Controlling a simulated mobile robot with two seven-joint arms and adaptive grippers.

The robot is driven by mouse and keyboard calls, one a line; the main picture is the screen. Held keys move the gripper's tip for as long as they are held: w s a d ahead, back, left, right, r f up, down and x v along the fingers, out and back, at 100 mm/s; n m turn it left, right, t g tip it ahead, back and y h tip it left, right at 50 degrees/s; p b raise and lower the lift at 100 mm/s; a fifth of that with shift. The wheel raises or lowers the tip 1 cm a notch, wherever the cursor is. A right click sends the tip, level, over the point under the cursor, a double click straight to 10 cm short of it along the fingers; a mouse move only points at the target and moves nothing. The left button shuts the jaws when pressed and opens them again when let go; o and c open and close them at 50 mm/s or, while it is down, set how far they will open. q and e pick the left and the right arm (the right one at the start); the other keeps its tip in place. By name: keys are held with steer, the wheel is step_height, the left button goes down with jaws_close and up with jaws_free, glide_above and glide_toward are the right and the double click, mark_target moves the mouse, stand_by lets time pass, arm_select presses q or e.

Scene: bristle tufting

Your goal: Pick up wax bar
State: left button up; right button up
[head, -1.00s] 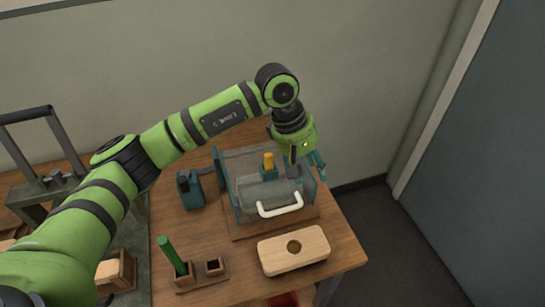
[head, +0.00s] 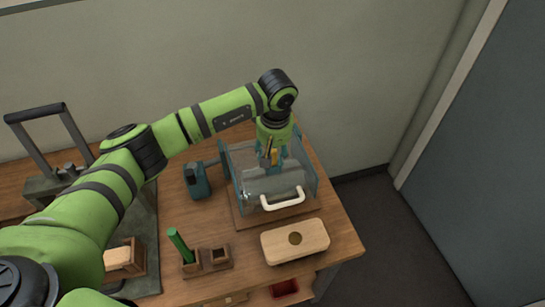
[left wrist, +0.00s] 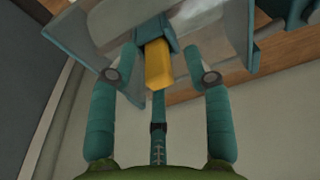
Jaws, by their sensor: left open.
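The yellow wax bar (head: 274,156) stands in a teal holder at the back of a clear-sided housing (head: 245,186). In the left wrist view the wax bar (left wrist: 158,66) points out of the teal holder (left wrist: 152,30) toward my palm. My left gripper (head: 271,161) is at the holder, coming from above. In the left wrist view its fingers are open, one on each side of the bar, with visible gaps. The head view partly hides the bar behind the gripper. My right gripper is not in view.
The housing has a white handle (head: 283,200) at its front. A wooden block with a hole (head: 295,242) lies before it. A teal device (head: 197,180) stands to its left. A green stick (head: 180,244) leans in a small wooden holder. The wall is close behind.

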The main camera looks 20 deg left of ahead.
arm_select(q)
jaws_close()
steer(key=shift+r, duration=0.15)
steer(key=shift+w+r+b, duration=0.1)
steer(key=shift+r+b, duration=0.45)
steer(key=shift+b, duration=0.05)
step_height(320, 180, up, 3)
steer(key=shift+f+b, duration=0.15)
steer(key=shift+b, duration=0.75)
steer(key=s+d+r+b, duration=0.4)
steer(key=d+r, duration=0.3)
steer(key=d, duration=0.3)
steer(key=shift+s+d, duration=0.3)
steer(key=shift+s, duration=0.25)
